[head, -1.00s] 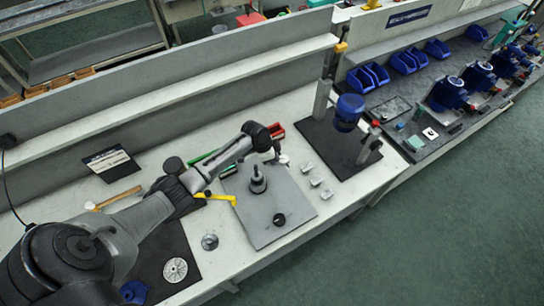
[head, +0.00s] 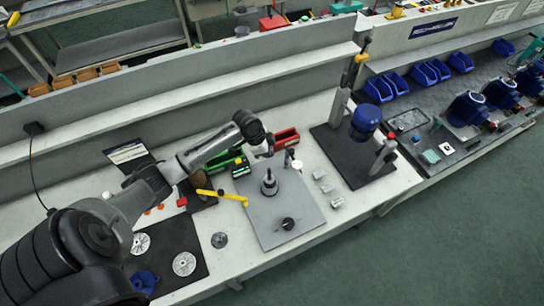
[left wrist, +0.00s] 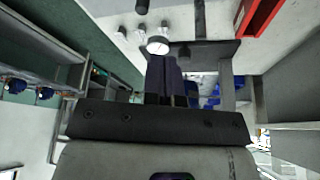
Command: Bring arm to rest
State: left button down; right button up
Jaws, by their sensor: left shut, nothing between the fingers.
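My left arm reaches in from the left in the head view, raised over the bench (head: 330,105). My left gripper (head: 264,151) is over the back of the grey plate (head: 290,215), near the red bin (head: 286,139). In the left wrist view its fingers (left wrist: 166,78) are together with nothing between them. On the plate stand a metal part with a dark stem (head: 269,184) and a dark round knob (head: 287,223). Both are apart from the gripper. My right gripper is not in view.
A yellow-handled tool (head: 230,196) lies beside the plate. A dark mat (head: 185,235) carries discs and a blue part (head: 145,282). A blue-headed press (head: 365,120) stands to the right on a black base. Blue bins (head: 379,89) line the back right. A low wall runs behind the bench.

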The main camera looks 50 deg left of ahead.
pick_arm(q)
jog(key=shift+s+r, duration=0.2)
jog(key=shift+r, duration=0.25)
jog(key=s+d+r+n+t+y+p, duration=0.25)
jog(key=d+r+n+y, duration=0.2)
jog(key=d+r, duration=0.55)
jog(key=s+d+g+h+p, duration=0.1)
jog(key=s+d+p, duration=0.3)
jog(key=s, duration=0.8)
jog(key=s+d+g+h+p, duration=0.1)
jog(key=s+d+p, duration=0.3)
jog(key=s+d, duration=0.4)
jog(key=s+r+n, duration=0.1)
jog(key=s, duration=0.3)
jog(key=shift+d+p, duration=0.15)
jog(key=shift+p, duration=0.15)
